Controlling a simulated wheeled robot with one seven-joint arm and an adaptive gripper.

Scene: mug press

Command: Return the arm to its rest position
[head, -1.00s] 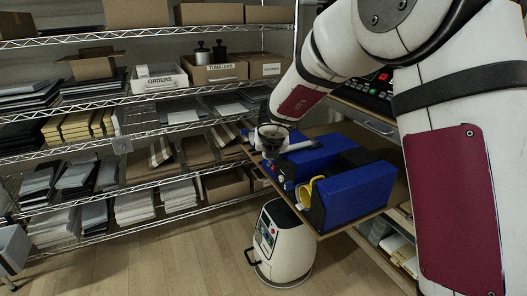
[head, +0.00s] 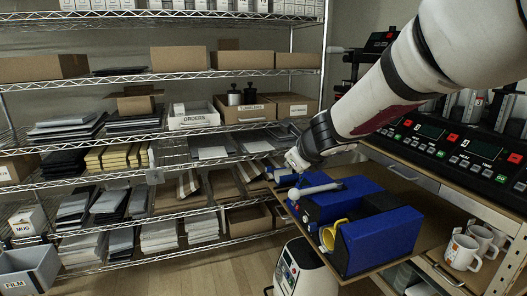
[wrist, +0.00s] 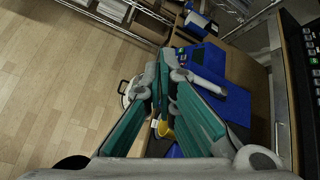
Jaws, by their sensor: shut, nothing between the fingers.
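My arm reaches in from the upper right in the head view. My gripper (head: 295,160) is empty and points toward the shelving, above the far end of the blue mug press (head: 385,243). In the wrist view my gripper (wrist: 168,62) shows its teal-sided fingers drawn together with nothing between them. The press stands on a brown shelf board (head: 432,215). A yellow mug (head: 334,233) sits in its front opening, partly hidden by the blue housing. The press's pale lever (head: 316,189) lies across its top. The mug also shows in the wrist view (wrist: 164,130), partly covered by the fingers.
A wire shelving rack (head: 165,134) with boxes and stacked envelopes fills the left and back. A row of black control panels (head: 460,150) stands right of the press. White mugs (head: 462,253) sit at lower right. A white rounded machine (head: 296,272) stands below the board.

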